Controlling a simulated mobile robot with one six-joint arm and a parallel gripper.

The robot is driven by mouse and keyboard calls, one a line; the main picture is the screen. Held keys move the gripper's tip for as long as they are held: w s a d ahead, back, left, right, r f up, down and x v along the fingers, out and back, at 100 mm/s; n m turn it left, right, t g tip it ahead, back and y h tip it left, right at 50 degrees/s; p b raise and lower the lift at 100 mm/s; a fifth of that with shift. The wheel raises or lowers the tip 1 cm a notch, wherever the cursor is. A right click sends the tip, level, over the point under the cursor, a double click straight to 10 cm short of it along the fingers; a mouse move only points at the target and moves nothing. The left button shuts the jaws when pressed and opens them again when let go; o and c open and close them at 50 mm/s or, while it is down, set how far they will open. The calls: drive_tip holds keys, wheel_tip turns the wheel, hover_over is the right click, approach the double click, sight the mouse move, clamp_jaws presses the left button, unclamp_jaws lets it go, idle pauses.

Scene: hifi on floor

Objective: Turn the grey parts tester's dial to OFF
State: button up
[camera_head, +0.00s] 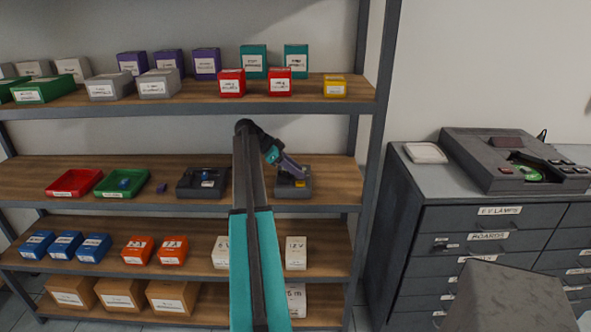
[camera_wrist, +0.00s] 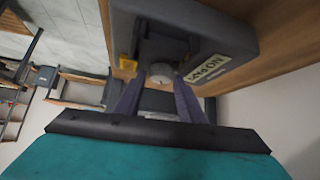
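The grey parts tester (camera_head: 306,187) stands on the middle shelf board, partly hidden by my arm and gripper in the head view. In the wrist view the tester (camera_wrist: 235,38) fills the top, with a pale label or display that seems to read "NO PART" and a yellow part at its left. Its round pale dial (camera_wrist: 161,73) shows between my fingertips. My gripper (camera_wrist: 160,83) is open, one purple-grey finger on each side of the dial. I cannot tell whether the fingers touch it or which mark the dial points to. In the head view my gripper (camera_head: 291,168) reaches down onto the tester.
A darker device (camera_head: 203,183) stands left of my arm on the same board. Red (camera_head: 74,183) and green (camera_head: 122,184) trays lie further left. Boxes fill the boards above and below. A drawer cabinet (camera_head: 475,222) with a larger grey machine (camera_head: 510,170) stands at the right.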

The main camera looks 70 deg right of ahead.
drive_tip(key=shift+s+f, duration=0.1)
drive_tip(key=shift+c, duration=0.4)
drive_tip(key=c, duration=0.7)
